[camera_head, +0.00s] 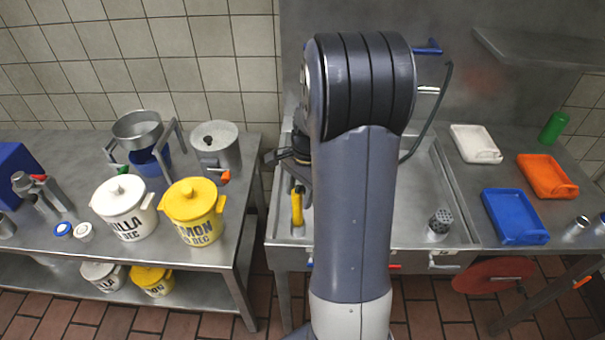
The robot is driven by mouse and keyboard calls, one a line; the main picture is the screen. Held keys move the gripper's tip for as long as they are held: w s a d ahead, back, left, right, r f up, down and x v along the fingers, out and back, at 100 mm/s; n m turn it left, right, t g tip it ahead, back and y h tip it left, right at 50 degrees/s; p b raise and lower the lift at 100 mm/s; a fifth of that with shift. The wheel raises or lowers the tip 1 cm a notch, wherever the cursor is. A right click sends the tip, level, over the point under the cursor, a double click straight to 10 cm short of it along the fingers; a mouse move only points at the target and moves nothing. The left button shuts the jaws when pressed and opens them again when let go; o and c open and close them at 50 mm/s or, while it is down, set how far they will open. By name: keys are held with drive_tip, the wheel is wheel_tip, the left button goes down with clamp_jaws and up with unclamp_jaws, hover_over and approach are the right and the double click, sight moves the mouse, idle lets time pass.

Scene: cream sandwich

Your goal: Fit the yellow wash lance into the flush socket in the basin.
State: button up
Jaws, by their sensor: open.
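The yellow wash lance (297,208) stands roughly upright at the left end of the steel basin (405,215), just left of my arm. My gripper (292,172) is just above the lance's upper end, partly hidden behind my arm. Its jaws are open; I cannot tell whether they surround or touch the lance. A short grey perforated cylinder (438,224) stands at the basin's front right. It may be the flush socket, but I cannot tell for sure. My arm covers the middle of the basin.
A dark hose (428,125) hangs behind the basin. White (475,143), orange (546,176) and blue (513,215) trays lie on the right counter. The left table holds a white tub (124,207), a yellow tub (192,211) and metal pots. A shelf (540,48) juts out upper right.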

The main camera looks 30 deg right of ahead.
sight(298, 203)
wheel_tip(298, 203, up, 8)
drive_tip(key=d, duration=0.1)
drive_tip(key=shift+w+d, duration=0.15)
drive_tip(key=shift+d, duration=0.05)
drive_tip(key=f, duration=0.3)
drive_tip(key=a+f, duration=0.1)
drive_tip(key=f, duration=0.3)
drive_tip(key=a+f, duration=0.1)
drive_tip(key=f, duration=0.3)
drive_tip(key=shift+s+f, duration=0.15)
drive_tip(key=shift+s, duration=0.1)
drive_tip(key=shift+w, duration=0.1)
drive_tip(key=shift+r, duration=1.65)
drive_tip(key=shift+f, duration=0.1)
